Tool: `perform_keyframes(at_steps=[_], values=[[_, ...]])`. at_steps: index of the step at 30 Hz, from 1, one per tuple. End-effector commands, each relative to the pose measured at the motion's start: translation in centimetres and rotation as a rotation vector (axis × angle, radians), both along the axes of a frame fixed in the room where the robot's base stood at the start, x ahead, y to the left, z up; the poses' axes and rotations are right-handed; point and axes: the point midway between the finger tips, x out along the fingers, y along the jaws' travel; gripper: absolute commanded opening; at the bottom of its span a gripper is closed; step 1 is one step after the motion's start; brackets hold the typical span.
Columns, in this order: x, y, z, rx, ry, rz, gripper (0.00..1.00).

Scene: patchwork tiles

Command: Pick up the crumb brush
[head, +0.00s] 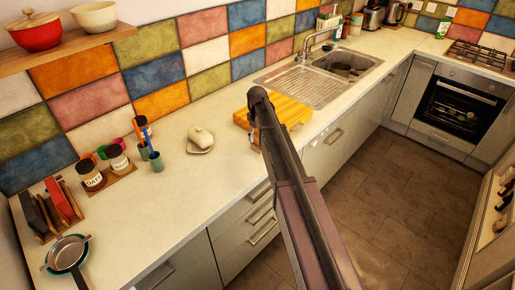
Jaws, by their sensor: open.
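I cannot make out a crumb brush for certain in the head view; it may be hidden behind my arm or too small to tell. My arm reaches from the bottom edge up over the counter's front edge. My gripper (253,138) is at its far end, small and partly covered by the arm, in front of the wooden board (290,109). It is open, and I see nothing held in it. Whether it touches the board cannot be told.
The counter (180,215) is clear at front left. Jars (91,176), a green cup (156,163) with a blue-handled item, a rack (62,203) and pans (66,254) stand left. The sink (306,88) lies beyond the board.

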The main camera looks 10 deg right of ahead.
Motion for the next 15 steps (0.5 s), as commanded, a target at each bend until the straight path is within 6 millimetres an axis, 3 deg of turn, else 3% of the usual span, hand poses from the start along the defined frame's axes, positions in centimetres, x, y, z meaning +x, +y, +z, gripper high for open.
perform_keyframes(at_steps=[15], values=[[-0.04,-0.02,-0.48,0.0,0.0,0.0,0.83]])
